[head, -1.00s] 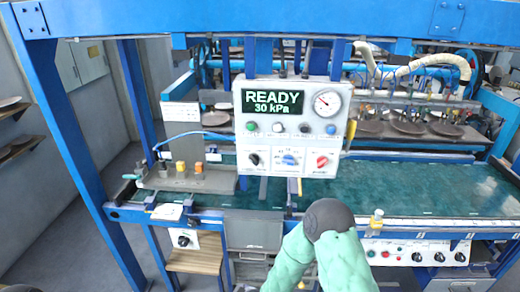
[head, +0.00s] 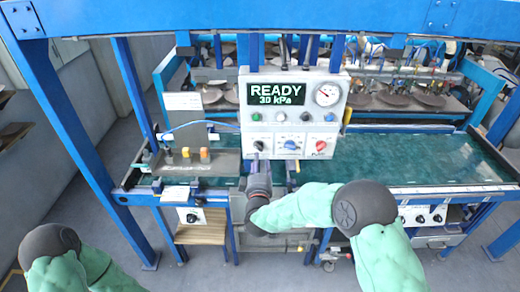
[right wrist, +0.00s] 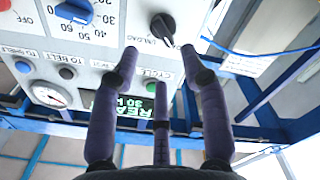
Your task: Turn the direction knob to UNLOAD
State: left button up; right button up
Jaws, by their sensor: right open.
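The control panel (head: 290,115) carries a black direction knob (head: 259,145) at its lower left. In the right wrist view, where the panel appears upside down, the black knob (right wrist: 163,27) sits near the top, with the UNLOAD label at its lower left. Its grip slants, with a pale line at its lower-right end. My right gripper (head: 258,168) is just below and in front of the knob. In the right wrist view its open fingers (right wrist: 159,55) point toward the knob, one tip on each side, without visible contact. My left gripper is out of view.
A blue knob (head: 290,145) and a red knob (head: 320,146) sit to the right on the same panel. Buttons and a READY display (head: 277,94) are above. A green worktable (head: 420,160) lies behind, and blue frame posts flank the panel.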

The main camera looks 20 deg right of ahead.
aim_at(259, 149)
jog(key=x, duration=0.7)
jog(key=shift+w+d, duration=0.15)
jog(key=shift+w, duration=0.25)
grip_shut()
